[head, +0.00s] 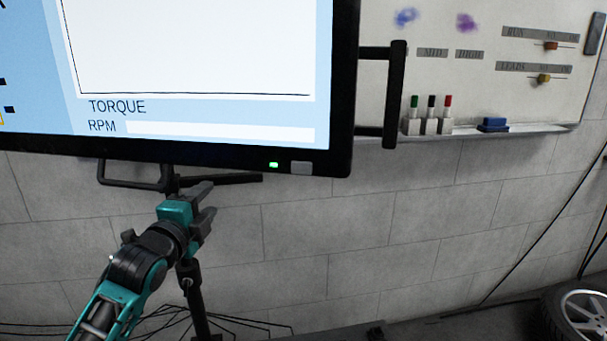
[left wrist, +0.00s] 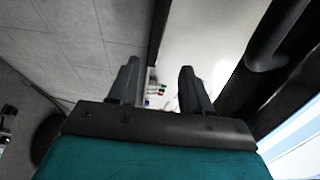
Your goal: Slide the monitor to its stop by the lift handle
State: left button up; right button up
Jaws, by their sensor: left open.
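The monitor (head: 215,60) fills the upper left of the head view, its screen showing TORQUE and RPM. A black loop handle (head: 130,185) hangs under its lower edge. A second black handle (head: 397,95) stands out from its right side. The frames do not label either as the lift handle. My left gripper (head: 206,207) is open below the monitor, to the right of the lower loop handle. In the left wrist view its fingers (left wrist: 158,80) are apart with nothing between them. A thick dark bar (left wrist: 288,35) shows at the upper right there. My right gripper is not visible.
A whiteboard (head: 470,90) with markers (head: 430,125) and a blue eraser (head: 493,124) on its ledge is at the right. A dark stand (head: 192,290) rises behind my left arm. A wheel (head: 580,315) is at the lower right. Bare block wall (head: 320,240) lies below the monitor.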

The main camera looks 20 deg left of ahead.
pick_arm(q)
jog(key=s+d+f+n+g+h, duration=0.1)
jog(key=s+d+f+n, duration=0.15)
jog(key=f, duration=0.45)
jog(key=s+d+f+n+g+p, duration=0.1)
jog(key=s+d+f+n+g, duration=0.1)
jog(key=s+d+f, duration=0.3)
jog(key=s+d+f+n+g+h, duration=0.1)
jog(key=s+f+n, duration=0.15)
jog(key=f, duration=0.55)
jog(key=s+d+f+n+g, duration=0.1)
jog(key=s+d+f+n, duration=0.2)
jog(key=s, duration=0.4)
jog(key=s+d+f+n+g+h+p, duration=0.1)
jog(key=s+d+f+n+g, duration=0.1)
jog(key=s+d+f+n, duration=0.2)
jog(key=s+f, duration=0.3)
jog(key=shift+s+f+n, duration=0.15)
jog(key=shift+f+n, duration=0.1)
jog(key=shift+n, duration=0.15)
jog(key=shift+d, duration=0.1)
